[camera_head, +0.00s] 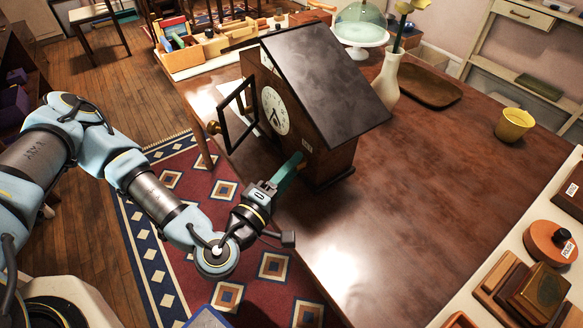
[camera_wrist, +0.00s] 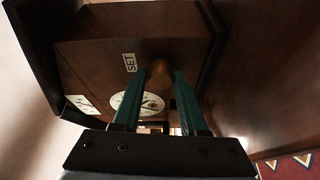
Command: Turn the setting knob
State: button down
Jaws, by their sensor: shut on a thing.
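A house-shaped wooden clock (camera_head: 334,160) with a dark sloped roof stands on the table. Its white dial (camera_head: 275,110) faces left, and its framed front door (camera_head: 238,118) stands swung open. My gripper (camera_head: 298,162) reaches the clock's near side, by a small white label. My green fingers (camera_wrist: 162,80) are shut on the knob, one on each side. In the head view the knob is hidden by the fingers.
The brown table (camera_head: 430,170) is clear to the right of the clock. A white vase (camera_head: 388,82), a wooden tray (camera_head: 425,86) and a yellow cup (camera_head: 514,125) stand farther back. A pale shelf with wooden pieces (camera_head: 540,290) lines the right edge.

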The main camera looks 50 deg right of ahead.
jog(key=shift+c, duration=2.2)
grip_release()
jog(key=a+p, duration=0.3)
jog(key=a, duration=0.7)
jog(key=shift+s+a, duration=0.4)
jog(key=shift+s, duration=0.05)
